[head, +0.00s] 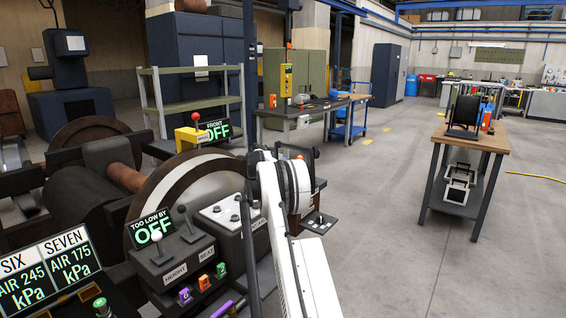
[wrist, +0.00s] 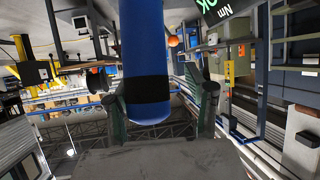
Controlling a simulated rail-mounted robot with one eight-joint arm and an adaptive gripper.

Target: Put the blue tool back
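The blue tool (wrist: 145,45) shows in the wrist view as a thick blue cylinder with a black band, running from the top edge to a rounded end. It lies between the two dark green fingers of my gripper (wrist: 158,92), which appear closed on it; the contact on the right side is not clear. No support shows under the tool. In the head view my white arm reaches up in the middle, and it hides the gripper and tool.
A wooden-topped table (head: 490,137) with a black reel (head: 465,112) stands at the right. A control console (head: 175,262) with levers and wheelsets are at the left. A long workbench (head: 315,104) stands behind. The floor (head: 385,200) between the workbench and table is clear.

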